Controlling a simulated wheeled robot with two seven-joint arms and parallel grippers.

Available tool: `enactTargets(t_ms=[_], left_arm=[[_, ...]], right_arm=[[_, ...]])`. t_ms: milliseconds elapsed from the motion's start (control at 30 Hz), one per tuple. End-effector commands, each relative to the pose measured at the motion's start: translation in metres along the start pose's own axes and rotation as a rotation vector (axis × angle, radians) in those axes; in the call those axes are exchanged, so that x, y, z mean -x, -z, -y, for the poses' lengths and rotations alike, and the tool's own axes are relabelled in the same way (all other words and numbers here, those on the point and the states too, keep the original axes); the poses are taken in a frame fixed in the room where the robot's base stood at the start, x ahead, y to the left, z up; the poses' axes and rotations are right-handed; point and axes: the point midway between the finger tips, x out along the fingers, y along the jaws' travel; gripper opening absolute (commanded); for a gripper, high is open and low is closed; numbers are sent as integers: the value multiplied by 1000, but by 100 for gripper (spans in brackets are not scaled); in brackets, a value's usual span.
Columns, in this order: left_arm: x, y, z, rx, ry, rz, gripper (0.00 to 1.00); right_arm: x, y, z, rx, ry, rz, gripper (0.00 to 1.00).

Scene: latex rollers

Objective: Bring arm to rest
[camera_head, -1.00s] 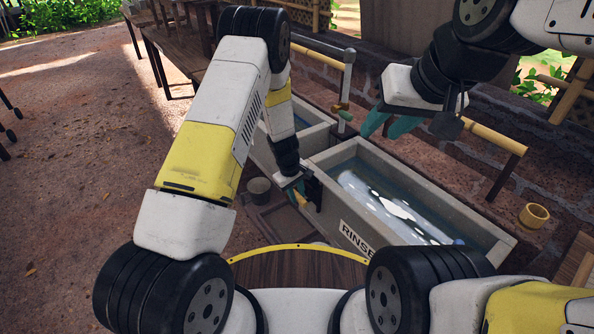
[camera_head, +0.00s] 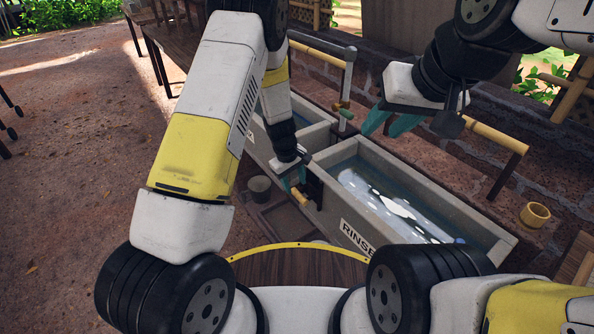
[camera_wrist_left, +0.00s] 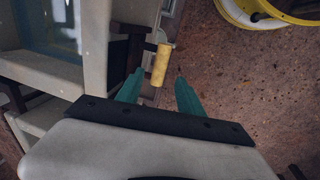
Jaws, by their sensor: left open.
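My left gripper (camera_head: 293,180) hangs in front of the end of the stone trough marked RINSE, near its left corner. In the left wrist view its two teal fingers (camera_wrist_left: 160,92) are spread apart with nothing held between them. A yellow wooden handle (camera_wrist_left: 161,65) on a dark bracket lies just beyond the fingertips, not gripped; the handle also shows in the head view (camera_head: 299,196). My right gripper (camera_head: 385,118) is at the upper right, above the trough's back edge. Its teal fingers show from the side, and the gap between them cannot be judged.
The RINSE trough (camera_head: 480,215) holds water and a white, spotted sheet-like thing (camera_head: 395,207). A bamboo cup (camera_head: 534,214) sits at the right. A tap pipe (camera_head: 347,85) rises behind. Open ground (camera_head: 70,200) lies left.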

Motion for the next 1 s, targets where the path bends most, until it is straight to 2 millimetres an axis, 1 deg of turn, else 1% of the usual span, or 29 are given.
enactTargets(t_ms=[33, 100, 200, 600, 667, 700, 767, 867, 900, 967, 1000], left_arm=[[7, 0, -1, -2, -1, -1, 44], [14, 0, 0, -2, -1, -1, 44], [19, 0, 0, -1, 1, 0, 44], [20, 0, 0, -1, 1, 1, 44], [22, 0, 0, -2, -2, 1, 44], [26, 0, -1, -4, -7, 1, 44], [39, 1, -4, -13, -22, 2, 44], [77, 0, -8, -45, -63, 3, 44], [97, 0, -8, -64, -83, 3, 44], [130, -3, -8, -99, -116, 1, 44], [152, -5, -6, -123, -137, -4, 44]], right_arm=[[0, 0, 0, 0, 0, 0, 36], [0, 0, 0, 0, 0, 0, 36], [0, 0, 0, 0, 0, 0, 36], [0, 0, 0, 0, 0, 0, 36], [0, 0, 0, 0, 0, 0, 36], [0, 0, 0, 0, 0, 0, 36], [0, 0, 0, 0, 0, 0, 36], [0, 0, 0, 0, 0, 0, 36], [0, 0, 0, 0, 0, 0, 36], [0, 0, 0, 0, 0, 0, 36], [0, 0, 0, 0, 0, 0, 36]])
